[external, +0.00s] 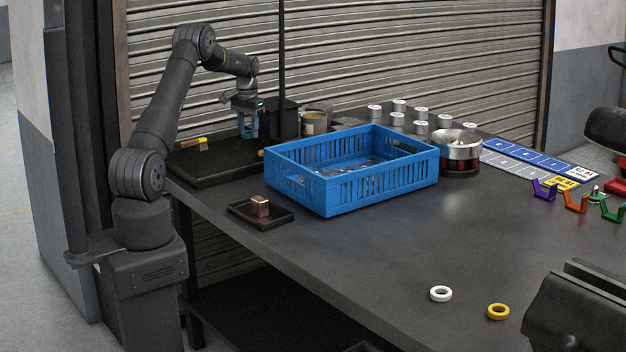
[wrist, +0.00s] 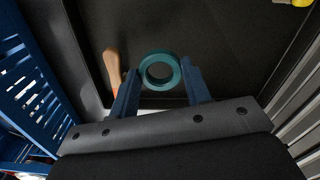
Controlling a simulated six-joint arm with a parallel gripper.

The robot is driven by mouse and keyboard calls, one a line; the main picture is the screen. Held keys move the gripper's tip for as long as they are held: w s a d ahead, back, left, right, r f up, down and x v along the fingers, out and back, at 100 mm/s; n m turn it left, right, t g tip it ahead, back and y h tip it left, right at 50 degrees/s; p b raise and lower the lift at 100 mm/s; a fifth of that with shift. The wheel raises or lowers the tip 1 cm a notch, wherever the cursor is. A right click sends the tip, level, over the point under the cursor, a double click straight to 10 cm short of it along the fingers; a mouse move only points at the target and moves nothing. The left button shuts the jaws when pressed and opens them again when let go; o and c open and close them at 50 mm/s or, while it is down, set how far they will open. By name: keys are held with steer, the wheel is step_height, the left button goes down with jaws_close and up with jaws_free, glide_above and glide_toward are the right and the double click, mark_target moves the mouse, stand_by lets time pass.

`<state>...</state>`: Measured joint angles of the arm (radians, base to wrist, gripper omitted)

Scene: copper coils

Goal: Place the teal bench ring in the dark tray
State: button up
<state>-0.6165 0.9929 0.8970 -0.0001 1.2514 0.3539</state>
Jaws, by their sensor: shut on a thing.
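The teal bench ring (wrist: 160,86) sits between the two blue fingers of my gripper (wrist: 160,74) in the wrist view. My gripper is shut on it. In the external view my gripper (external: 248,133) points down at the back left of the bench, over the right part of the large dark tray (external: 212,173). The ring cannot be made out clearly there. In the wrist view the dark tray (wrist: 235,55) lies below the ring. I cannot tell how high above it the ring is.
A yellow-handled thing (external: 200,144) lies on the large tray. A blue crate (external: 350,190) stands to its right. A smaller dark tray (external: 244,217) holds a copper block (external: 260,206). A wooden handle (wrist: 112,70) lies left of the ring. White (external: 441,288) and yellow (external: 498,307) rings lie at the front.

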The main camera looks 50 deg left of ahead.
glide_above(239, 154)
steer(key=f, duration=0.3)
steer(key=shift+d, duration=0.25)
steer(key=shift+f, duration=2.1)
steer(key=shift+f, duration=0.15)
steer(key=o, duration=1)
steer(key=shift+o, duration=0.2)
step_height(239, 154, up, 12)
steer(key=shift+r, duration=0.2)
